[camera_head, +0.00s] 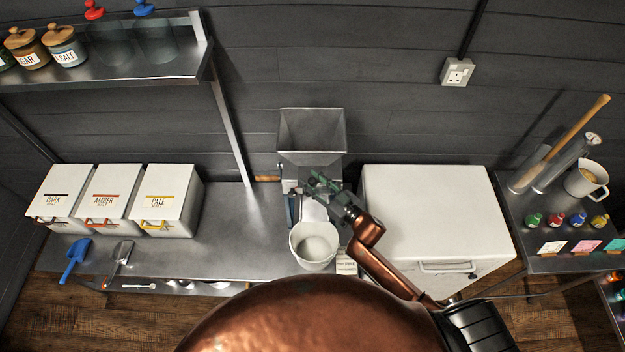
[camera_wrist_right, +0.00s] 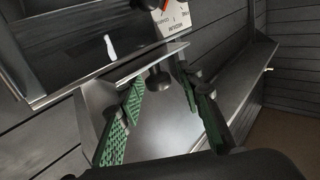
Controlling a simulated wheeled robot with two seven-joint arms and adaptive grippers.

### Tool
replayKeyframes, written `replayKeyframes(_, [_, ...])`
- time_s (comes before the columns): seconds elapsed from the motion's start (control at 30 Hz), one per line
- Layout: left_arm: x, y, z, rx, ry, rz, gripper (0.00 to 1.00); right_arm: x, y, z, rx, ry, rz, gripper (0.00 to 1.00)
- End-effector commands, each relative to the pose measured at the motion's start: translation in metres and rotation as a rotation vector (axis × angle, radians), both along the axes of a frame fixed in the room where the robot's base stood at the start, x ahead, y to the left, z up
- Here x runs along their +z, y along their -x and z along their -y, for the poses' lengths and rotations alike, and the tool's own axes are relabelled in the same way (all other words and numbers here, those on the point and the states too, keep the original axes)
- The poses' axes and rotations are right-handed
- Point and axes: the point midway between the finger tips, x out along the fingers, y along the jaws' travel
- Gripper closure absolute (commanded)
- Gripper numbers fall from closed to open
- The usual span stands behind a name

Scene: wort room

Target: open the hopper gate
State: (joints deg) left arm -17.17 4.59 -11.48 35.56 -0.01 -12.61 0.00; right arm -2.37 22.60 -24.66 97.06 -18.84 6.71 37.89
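The grey metal mill hopper (camera_head: 312,132) stands at the back of the steel bench, with its wide mouth up. My right gripper (camera_head: 318,182) is in front of the mill's lower part, over the white bucket (camera_head: 316,258). In the right wrist view the green-padded fingers of this gripper (camera_wrist_right: 158,88) are apart. A dark round knob (camera_wrist_right: 158,79) shows between their tips, and I see no clear contact with it. The gripper hides part of the mill's front in the head view. My left gripper is in neither view.
A white chest (camera_head: 435,210) stands right of the mill. Left are white malt boxes (camera_head: 165,195), a blue scoop (camera_head: 75,257) and a metal scoop (camera_head: 121,254). A dial plate with lettering (camera_wrist_right: 172,20) shows beyond the knob. The bench (camera_head: 232,215) between boxes and mill is clear.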

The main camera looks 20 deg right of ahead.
Motion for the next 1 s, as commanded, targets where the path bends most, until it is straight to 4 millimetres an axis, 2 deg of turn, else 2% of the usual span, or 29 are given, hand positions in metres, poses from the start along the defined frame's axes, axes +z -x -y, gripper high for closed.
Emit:
replayKeyframes(0.07, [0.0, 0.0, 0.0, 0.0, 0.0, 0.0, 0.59, 0.0, 0.0, 0.0, 0.0, 0.0, 0.0, 0.74])
replayKeyframes(0.43, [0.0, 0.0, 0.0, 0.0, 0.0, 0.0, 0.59, 0.0, 0.0, 0.001, -0.001, 0.001, 0.0, 0.99])
replayKeyframes(0.87, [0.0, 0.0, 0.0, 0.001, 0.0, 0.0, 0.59, 0.0, 0.001, 0.0, 0.0, 0.001, 0.0, 1.0])
replayKeyframes(1.0, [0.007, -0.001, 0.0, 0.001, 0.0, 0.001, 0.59, 0.001, 0.012, -0.003, 0.0, -0.001, -0.002, 1.0])
